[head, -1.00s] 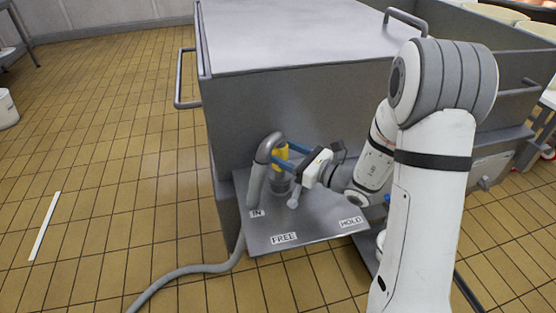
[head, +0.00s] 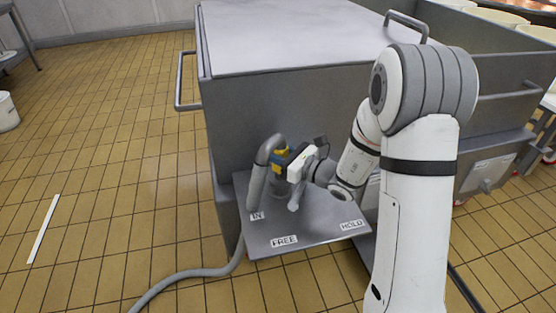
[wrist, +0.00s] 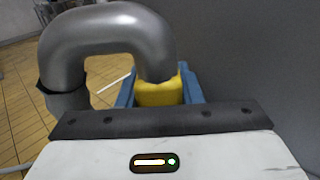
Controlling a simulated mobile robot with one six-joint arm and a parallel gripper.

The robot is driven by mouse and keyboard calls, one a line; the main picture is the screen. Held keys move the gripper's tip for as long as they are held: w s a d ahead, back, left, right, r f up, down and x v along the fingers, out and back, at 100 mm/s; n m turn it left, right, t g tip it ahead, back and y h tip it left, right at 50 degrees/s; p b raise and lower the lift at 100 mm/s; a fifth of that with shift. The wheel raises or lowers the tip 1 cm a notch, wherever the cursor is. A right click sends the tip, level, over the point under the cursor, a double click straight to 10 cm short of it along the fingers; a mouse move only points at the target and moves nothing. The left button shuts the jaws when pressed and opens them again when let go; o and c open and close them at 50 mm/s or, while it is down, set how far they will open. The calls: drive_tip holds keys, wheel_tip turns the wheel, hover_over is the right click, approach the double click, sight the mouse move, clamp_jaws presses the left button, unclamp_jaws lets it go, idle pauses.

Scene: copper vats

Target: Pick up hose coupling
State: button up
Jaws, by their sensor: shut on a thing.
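The hose coupling (head: 279,158) has a yellow band and sits at the end of a bent grey pipe, above a small grey shelf (head: 310,233). In the wrist view the yellow coupling (wrist: 158,93) lies between two blue fingers, with the grey pipe bend (wrist: 105,28) rising over it. My gripper (head: 281,160) is shut on the yellow part, coming from the right side. The lower end of the coupling is partly hidden behind my gripper in the head view.
The shelf carries labels IN, FREE and HOLD, and its front and right parts are clear. A grey hose (head: 190,275) runs from the shelf to the tiled floor. A large metal vat (head: 300,95) stands directly behind. A white bucket (head: 7,111) stands far left.

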drive_tip(key=c, duration=0.3)
drive_tip(key=shift+c, duration=0.2)
wheel_tip(320, 180, up, 10)
drive_tip(key=p, duration=0.3)
drive_tip(key=shift+r, duration=0.1)
wheel_tip(320, 180, up, 6)
drive_tip(key=p, duration=0.4)
drive_tip(key=shift+r+p, duration=0.2)
drive_tip(key=shift+p, duration=0.15)
idle(0.8)
